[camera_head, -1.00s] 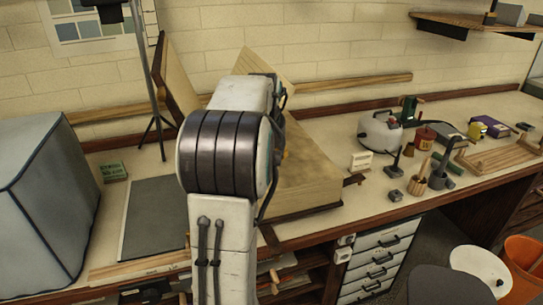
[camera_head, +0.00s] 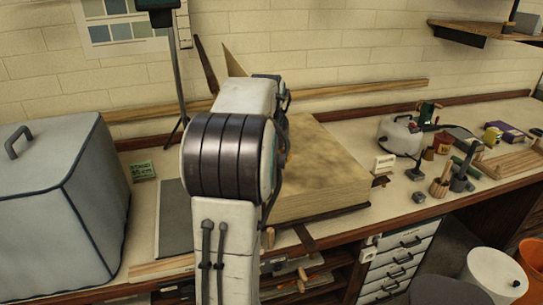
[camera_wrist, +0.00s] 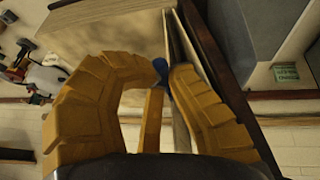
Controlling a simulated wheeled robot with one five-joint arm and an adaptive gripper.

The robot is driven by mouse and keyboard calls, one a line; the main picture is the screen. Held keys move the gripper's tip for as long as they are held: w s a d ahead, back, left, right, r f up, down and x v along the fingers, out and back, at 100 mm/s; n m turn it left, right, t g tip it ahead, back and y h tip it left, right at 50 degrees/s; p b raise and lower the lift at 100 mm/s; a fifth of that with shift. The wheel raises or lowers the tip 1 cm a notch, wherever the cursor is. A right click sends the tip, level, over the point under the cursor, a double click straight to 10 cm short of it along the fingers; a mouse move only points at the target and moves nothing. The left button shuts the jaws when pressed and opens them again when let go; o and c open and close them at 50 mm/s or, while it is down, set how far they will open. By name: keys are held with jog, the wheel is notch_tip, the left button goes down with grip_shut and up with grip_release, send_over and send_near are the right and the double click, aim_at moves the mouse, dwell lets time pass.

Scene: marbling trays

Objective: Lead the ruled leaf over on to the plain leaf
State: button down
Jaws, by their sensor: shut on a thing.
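A thick open book (camera_head: 325,180) lies on the bench behind and right of my arm. Its brown cover (camera_head: 205,65) stands raised at the left. A pale leaf (camera_head: 233,62), which I take for the ruled leaf, stands steeply beside it. In the wrist view my gripper's yellow fingers (camera_wrist: 166,76) are shut on this leaf (camera_wrist: 182,105), seen nearly edge-on next to the cover (camera_wrist: 225,80). A small blue piece (camera_wrist: 160,68) shows between the fingertips. The broad page face (camera_wrist: 110,38) lies left. Ruling is not readable, and the plain leaf cannot be told apart.
A grey covered box (camera_head: 60,200) and a dark mat (camera_head: 174,220) lie left. A dark stand (camera_head: 180,90) rises behind. A small white sign (camera_head: 383,165), a kettle-like pot (camera_head: 400,135) and several tools crowd the bench at right.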

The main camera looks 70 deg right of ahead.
jog(key=shift+w+a+f, duration=0.15)
jog(key=shift+a+f, duration=0.25)
jog(key=shift+f, duration=0.25)
jog(key=c, duration=1.6)
grip_release()
jog(key=shift+o, duration=1.3)
jog(key=shift+d, duration=0.3)
jog(key=o, duration=0.3)
jog(key=shift+r, duration=0.2)
jog(key=shift+a+r, duration=0.1)
jog(key=shift+v, duration=5.8)
